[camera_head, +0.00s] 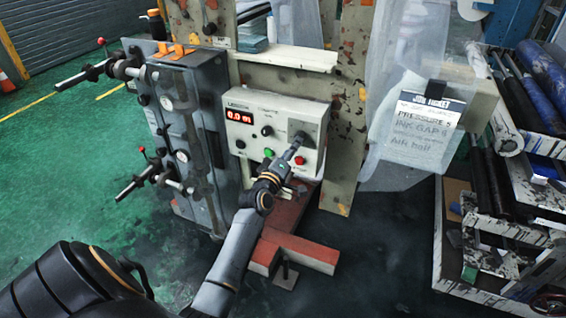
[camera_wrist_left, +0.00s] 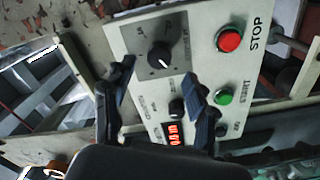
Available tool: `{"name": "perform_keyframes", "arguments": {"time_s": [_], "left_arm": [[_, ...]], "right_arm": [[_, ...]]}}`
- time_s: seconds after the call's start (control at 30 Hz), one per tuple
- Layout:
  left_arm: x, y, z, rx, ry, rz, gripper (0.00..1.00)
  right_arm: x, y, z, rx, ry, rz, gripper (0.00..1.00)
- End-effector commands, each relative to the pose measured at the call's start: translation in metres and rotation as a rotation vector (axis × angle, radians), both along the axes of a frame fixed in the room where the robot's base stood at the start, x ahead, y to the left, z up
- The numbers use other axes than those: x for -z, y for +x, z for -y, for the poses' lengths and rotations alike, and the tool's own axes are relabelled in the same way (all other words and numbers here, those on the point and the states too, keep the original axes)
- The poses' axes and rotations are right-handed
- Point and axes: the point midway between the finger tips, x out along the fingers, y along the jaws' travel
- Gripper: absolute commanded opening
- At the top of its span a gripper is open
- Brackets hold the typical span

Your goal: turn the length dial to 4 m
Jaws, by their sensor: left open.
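The pale control box (camera_head: 255,104) has a red display (camera_head: 239,116) reading 0.0 m. In the left wrist view the large black dial (camera_wrist_left: 160,56) sits on a grey plate with a white pointer mark, and a smaller black knob (camera_wrist_left: 177,108) is beside the display (camera_wrist_left: 175,134). My left gripper (camera_head: 296,144) is at the right part of the box, in front of the grey plate. In the left wrist view my left gripper (camera_wrist_left: 158,72) is open, its fingers on either side of the large dial. Contact cannot be told. The head view mostly hides the dial. My right gripper is not in view.
A green button (camera_head: 268,152) and a red stop button (camera_head: 300,163) are low on the box, close to my gripper. A grey machine unit (camera_head: 180,130) with handles stands left. A handwritten sign (camera_head: 420,125) hangs right, near a shelf of rolls (camera_head: 505,225).

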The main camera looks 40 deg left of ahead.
Motion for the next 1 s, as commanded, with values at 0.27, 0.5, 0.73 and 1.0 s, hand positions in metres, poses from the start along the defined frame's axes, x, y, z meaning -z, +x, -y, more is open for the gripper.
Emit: {"name": "perform_keyframes", "arguments": {"time_s": [0.27, 0.5, 0.73, 1.0], "left_arm": [[0.001, -0.052, 0.012, 0.0, -0.001, -0.002, 0.57], [0.001, -0.069, 0.016, 0.0, 0.0, -0.001, 0.57], [0.0, -0.069, 0.017, 0.0, -0.001, -0.001, 0.57], [0.0, -0.069, 0.017, 0.0, 0.0, -0.001, 0.57]], "right_arm": [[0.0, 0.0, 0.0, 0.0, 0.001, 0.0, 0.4], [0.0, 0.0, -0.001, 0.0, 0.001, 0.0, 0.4], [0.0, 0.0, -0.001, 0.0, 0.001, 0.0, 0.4], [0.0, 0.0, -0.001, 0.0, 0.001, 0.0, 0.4]]}}
